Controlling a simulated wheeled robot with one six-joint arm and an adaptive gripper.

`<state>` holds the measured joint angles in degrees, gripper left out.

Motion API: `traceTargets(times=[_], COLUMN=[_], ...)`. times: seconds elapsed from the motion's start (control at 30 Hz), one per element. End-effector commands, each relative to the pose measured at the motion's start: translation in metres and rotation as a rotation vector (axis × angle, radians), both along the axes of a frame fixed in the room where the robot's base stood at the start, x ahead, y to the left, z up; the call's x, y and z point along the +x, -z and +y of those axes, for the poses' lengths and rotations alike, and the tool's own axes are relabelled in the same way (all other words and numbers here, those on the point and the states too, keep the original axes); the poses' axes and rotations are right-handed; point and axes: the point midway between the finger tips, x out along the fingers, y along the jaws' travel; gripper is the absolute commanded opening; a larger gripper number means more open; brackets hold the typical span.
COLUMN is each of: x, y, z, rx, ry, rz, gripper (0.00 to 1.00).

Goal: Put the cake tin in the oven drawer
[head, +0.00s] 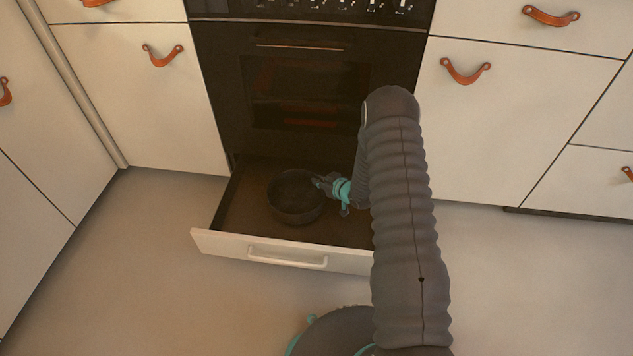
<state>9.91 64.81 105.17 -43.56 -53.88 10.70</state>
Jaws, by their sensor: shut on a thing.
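The cake tin (289,208) is a dark round tin, seen in the head view inside the open oven drawer. The oven drawer (232,205) is pulled out below the oven, with a pale front and a bar handle (288,259). My gripper (322,183) is at the tin's right rim and is shut on it. I cannot tell whether the tin rests on the drawer floor or is held just above it. The tin's right edge is partly hidden by the gripper, and my arm covers the drawer's right side.
The black oven (300,85) with its door shut stands above the drawer. White cabinets with leather pulls (465,72) flank it on both sides and are closed. The floor (140,270) in front and to the left is clear.

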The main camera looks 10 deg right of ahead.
Motion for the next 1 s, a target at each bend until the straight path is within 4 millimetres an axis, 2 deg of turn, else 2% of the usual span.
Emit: traceTargets(times=[0.1, 0.2, 0.57, 0.6, 0.7, 1.0], x=[0.016, 0.013, 0.013, 0.013, 0.013, 0.013], y=[-0.001, 0.011, 0.014, 0.015, 0.014, 0.013], z=[0.009, 0.007, 0.007, 0.007, 0.007, 0.007], rx=[0.000, 0.001, 0.001, 0.000, 0.000, 0.000], ry=[-0.002, 0.002, 0.002, 0.001, 0.001, 0.001], rz=[-0.002, 0.002, 0.001, 0.001, 0.001, 0.001], gripper=[0.00, 0.00, 0.00, 0.14, 0.36, 0.36])
